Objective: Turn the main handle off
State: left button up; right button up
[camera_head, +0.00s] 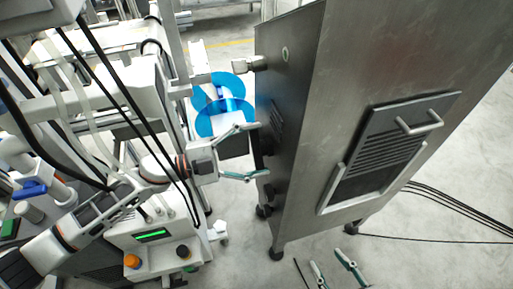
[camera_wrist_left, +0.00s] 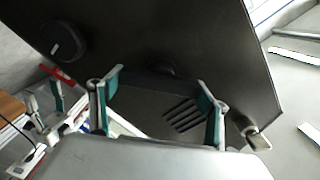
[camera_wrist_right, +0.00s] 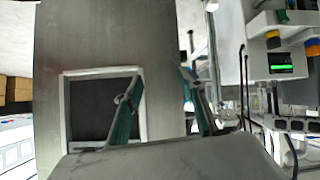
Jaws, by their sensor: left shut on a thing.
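A tall grey metal cabinet (camera_head: 300,120) stands in the middle of the head view. On its dark left side is a dark bar-like handle (camera_head: 257,150), which also shows in the left wrist view (camera_wrist_left: 158,84). My left gripper (camera_head: 256,150) is at that side, its two teal fingers spread wide with the dark handle between them. A round black knob (camera_wrist_left: 62,40) sits on the same face, with slotted vents (camera_wrist_left: 183,115). My right gripper (camera_head: 337,268) is open and empty, low in front of the cabinet. Its spread fingers show in the right wrist view (camera_wrist_right: 158,105).
A louvred panel with a bar handle (camera_head: 420,122) is on the cabinet front. Blue film reels (camera_head: 212,124) are behind my left gripper. A white machine with a green display (camera_head: 150,236) stands at the lower left. Black cables (camera_head: 450,205) lie on the floor at right.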

pick_arm(q)
jog(key=m, duration=0.3)
jog(key=shift+f+m, duration=0.15)
jog(key=shift+m, duration=0.15)
jog(key=shift+m+b, duration=0.3)
jog(key=shift+m, duration=1.6)
jog(key=o, duration=1.1)
jog(key=v, duration=1.2)
